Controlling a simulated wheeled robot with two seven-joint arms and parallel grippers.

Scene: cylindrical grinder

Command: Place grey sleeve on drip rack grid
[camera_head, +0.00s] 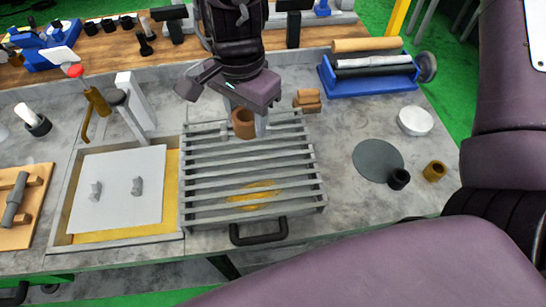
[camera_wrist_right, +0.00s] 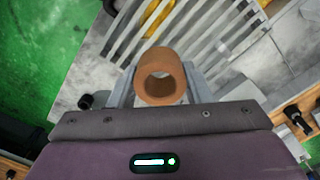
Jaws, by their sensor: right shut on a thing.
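My right gripper (camera_head: 246,122) points down over the back part of the drip rack grid (camera_head: 316,178), a slatted grey metal rack with a black front handle. It is shut on a brown, copper-coloured hollow sleeve (camera_head: 243,128). In the right wrist view the sleeve (camera_wrist_right: 161,80) sits between the fingertips with its open end facing the camera. I cannot tell whether the sleeve touches the slats. A small pale grey piece (camera_head: 224,131) shows at the rack's back, left of the held sleeve. My left gripper is not in view.
Left of the rack is a tray with a pale plate (camera_head: 117,210) bearing two small grey pieces. Brown pieces (camera_head: 307,97) lie behind the rack. A grey disc (camera_head: 377,158), a black sleeve (camera_head: 399,180) and a brass sleeve (camera_head: 435,172) are to the right. The front slats are free, with a yellow stain.

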